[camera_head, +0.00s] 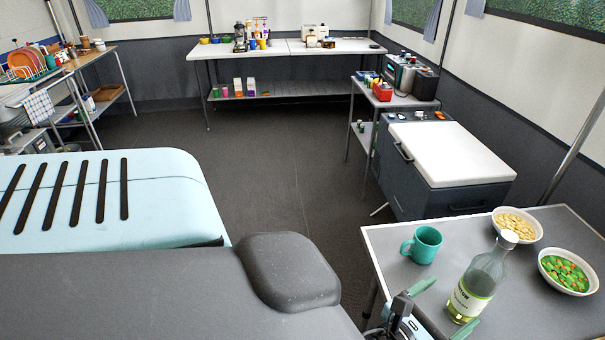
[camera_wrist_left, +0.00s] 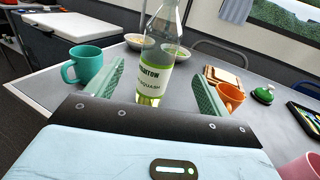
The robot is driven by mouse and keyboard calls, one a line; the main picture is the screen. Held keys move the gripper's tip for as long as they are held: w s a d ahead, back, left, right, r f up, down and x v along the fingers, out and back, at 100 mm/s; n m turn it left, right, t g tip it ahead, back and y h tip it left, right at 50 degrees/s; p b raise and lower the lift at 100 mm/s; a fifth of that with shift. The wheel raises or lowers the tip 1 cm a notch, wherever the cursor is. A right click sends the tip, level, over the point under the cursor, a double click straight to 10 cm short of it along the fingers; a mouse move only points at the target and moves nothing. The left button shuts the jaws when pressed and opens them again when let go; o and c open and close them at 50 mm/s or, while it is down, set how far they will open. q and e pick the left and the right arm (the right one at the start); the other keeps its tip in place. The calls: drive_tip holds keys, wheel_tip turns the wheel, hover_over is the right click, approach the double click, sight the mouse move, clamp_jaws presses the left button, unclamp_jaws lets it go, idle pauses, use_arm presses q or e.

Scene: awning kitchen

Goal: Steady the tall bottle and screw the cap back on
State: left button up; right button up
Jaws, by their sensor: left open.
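The tall clear bottle (camera_head: 482,277) with a pale green label stands upright on the grey table (camera_head: 399,252). A white round cap (camera_head: 508,238) shows at the top of its neck; I cannot tell whether it is screwed down. My left gripper (camera_head: 443,307) is open, its green fingers low over the table on the near side of the bottle. In the left wrist view the bottle (camera_wrist_left: 157,72) stands upright beyond and between the spread fingers, which appear apart from it. Its top is cut off there. My right gripper is in neither view.
A teal mug (camera_head: 424,245) stands left of the bottle. A bowl of pale pieces (camera_head: 517,226) and a bowl of green and orange food (camera_head: 566,272) stand beyond and right. An orange mug (camera_wrist_left: 230,95) and green bell (camera_wrist_left: 263,94) stand to the right in the wrist view.

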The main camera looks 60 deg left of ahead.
use_arm(q)
drive_tip(key=s+f+n+g+h, duration=0.1)
drive_tip(key=s+f+n+g, duration=0.5)
drive_tip(key=s+f+n, duration=1.15)
drive_tip(key=s+f+n+g, duration=0.2)
drive_tip(key=s+f+n, duration=0.1)
drive_tip(key=s+n, duration=0.5)
drive_tip(key=s+a+f+n+g+h, duration=0.1)
drive_tip(key=s+f+n+g, duration=0.2)
drive_tip(key=s+n, duration=0.5)
drive_tip(key=shift+s+f+n, duration=0.35)
drive_tip(key=shift+s+f, duration=0.2)
drive_tip(key=shift+s, duration=0.65)
drive_tip(key=w+r+t+p, duration=0.1)
drive_tip(key=w+r+p, duration=0.4)
drive_tip(key=r+p, duration=0.2)
drive_tip(key=shift+a+r+t, duration=0.3)
drive_tip(key=shift+a+r, duration=0.15)
drive_tip(key=shift+r, duration=0.35)
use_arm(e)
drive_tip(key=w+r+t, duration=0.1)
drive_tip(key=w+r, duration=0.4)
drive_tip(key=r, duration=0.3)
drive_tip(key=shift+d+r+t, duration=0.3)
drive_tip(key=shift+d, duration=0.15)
